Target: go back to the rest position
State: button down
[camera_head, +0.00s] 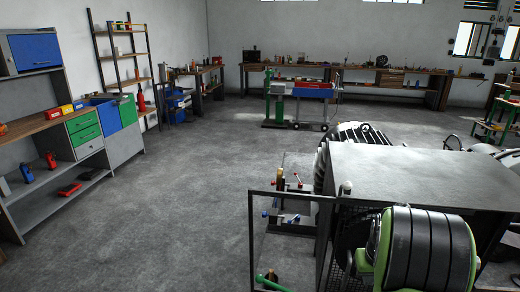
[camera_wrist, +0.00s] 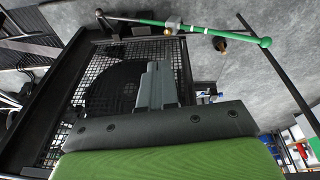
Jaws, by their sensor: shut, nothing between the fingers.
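My gripper (camera_wrist: 155,72) shows in the middle of the wrist view, its grey fingers together and nothing between them. Behind the fingers is a black mesh guard (camera_wrist: 88,92) with a dark round fan-like shape behind it. The same mesh side shows in the head view (camera_head: 350,235), partly hidden by a large green and black rounded body at the lower right. I cannot make out the gripper's fingers in the head view.
A grey-topped cabinet (camera_head: 415,170) stands at the right, close to the arm. A thin black frame (camera_head: 251,235) and a green-handled rod (camera_wrist: 225,33) are near the mesh. Shelves (camera_head: 75,135) line the left wall and benches (camera_head: 345,85) the back. The floor (camera_head: 180,205) between is clear.

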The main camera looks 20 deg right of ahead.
jog(key=s+a+r+n+t+p, duration=0.1)
jog(key=s+a+r+p, duration=0.1)
jog(key=a+r, duration=0.9)
jog(key=s+a+r+n+t+p, duration=0.1)
jog(key=s+a+r, duration=0.3)
jog(key=s+a, duration=0.3)
jog(key=s+a+r+n+t+y+p, duration=0.1)
jog(key=s+a+r+n, duration=0.1)
jog(key=s+a, duration=0.5)
jog(key=shift+s+a+r+y+p, duration=0.3)
jog(key=shift+s+r+p, duration=0.1)
jog(key=shift+r, duration=0.45)
jog(key=shift+w, duration=0.1)
